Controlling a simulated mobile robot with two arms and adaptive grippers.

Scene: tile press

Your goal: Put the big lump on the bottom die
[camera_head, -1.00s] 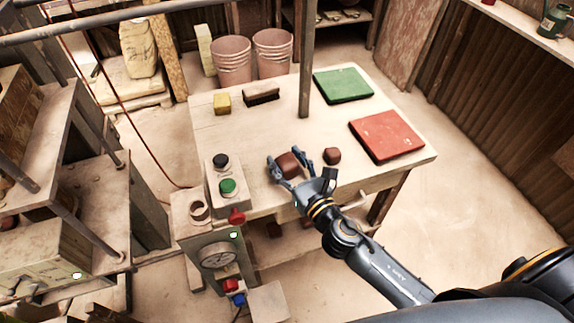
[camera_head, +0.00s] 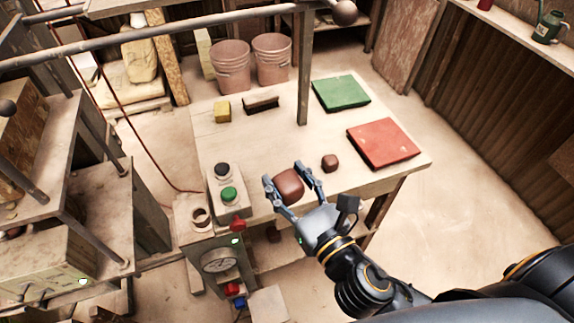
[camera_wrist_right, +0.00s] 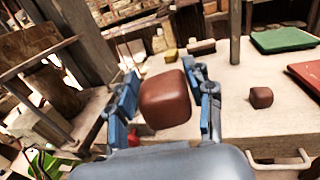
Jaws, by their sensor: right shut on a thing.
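The big brown lump (camera_head: 289,185) is held between the fingers of my right gripper (camera_head: 291,184), above the front edge of the table. In the right wrist view the big lump (camera_wrist_right: 166,99) sits between the two blue fingers of the gripper (camera_wrist_right: 166,98). A small brown lump (camera_head: 330,163) lies on the table to the right of the gripper, and it also shows in the wrist view (camera_wrist_right: 261,97). I cannot clearly make out the bottom die; a press-like frame (camera_head: 75,190) stands at the left. My left gripper is not in view.
The table (camera_head: 240,140) carries a green mat (camera_head: 341,93), a red mat (camera_head: 383,144), a yellow block (camera_head: 222,112) and a brush (camera_head: 261,104).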

